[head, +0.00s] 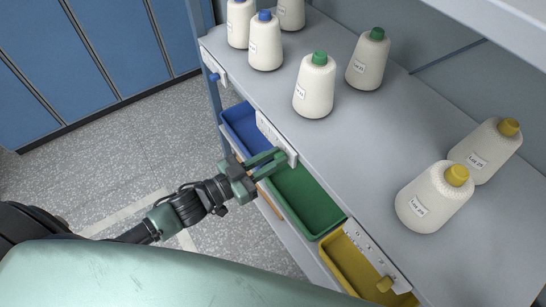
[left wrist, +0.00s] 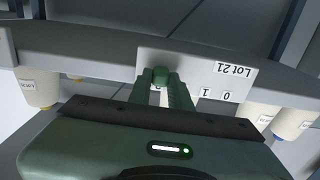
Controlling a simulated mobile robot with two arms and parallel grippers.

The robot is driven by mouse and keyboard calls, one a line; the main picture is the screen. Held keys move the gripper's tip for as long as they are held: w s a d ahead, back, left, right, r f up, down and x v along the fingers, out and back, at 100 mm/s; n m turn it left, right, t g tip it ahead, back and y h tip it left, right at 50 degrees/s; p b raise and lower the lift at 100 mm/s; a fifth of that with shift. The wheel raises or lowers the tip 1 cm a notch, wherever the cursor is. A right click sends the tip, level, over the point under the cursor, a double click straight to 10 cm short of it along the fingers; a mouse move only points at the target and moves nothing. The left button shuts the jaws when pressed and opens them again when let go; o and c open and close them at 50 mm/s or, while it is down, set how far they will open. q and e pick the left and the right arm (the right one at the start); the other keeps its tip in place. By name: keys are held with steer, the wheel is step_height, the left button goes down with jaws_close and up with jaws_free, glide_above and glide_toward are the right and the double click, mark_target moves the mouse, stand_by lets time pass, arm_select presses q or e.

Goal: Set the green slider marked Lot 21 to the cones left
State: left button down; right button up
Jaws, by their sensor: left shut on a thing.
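The white scale plate (head: 272,133) on the shelf edge above the green bin reads "Lot 21" in the left wrist view (left wrist: 205,68), where it appears upside down with digits 0 and 1 clear. A digit between the fingers is partly hidden. The green slider knob (left wrist: 160,76) sits between the fingertips of my left gripper (head: 284,158), which is shut on it. The fingers hide the knob in the head view. Two white cones with green tops, one nearer (head: 314,90) and one farther back (head: 367,64), stand upright on the shelf above. My right gripper is not in view.
Three blue-topped cones (head: 265,45) stand at the far end, two yellow-topped cones (head: 432,200) at the near end. Blue (head: 239,128), green (head: 307,205) and yellow (head: 343,262) bins hang below the shelf edge. A blue knob (head: 214,77) and yellow knob (head: 384,284) sit on other plates.

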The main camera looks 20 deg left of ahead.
mark_target(277, 143)
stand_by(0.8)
arm_select(q)
steer(key=w+a, duration=0.2)
steer(key=a, duration=0.1)
steer(key=shift+w, duration=0.15)
steer(key=c, duration=1.3)
jaws_free()
steer(key=shift+d, duration=0.1)
steer(key=shift+s+a, duration=0.3)
steer(key=shift+s, duration=0.15)
steer(key=b+v, duration=0.1)
steer(key=v, duration=0.6)
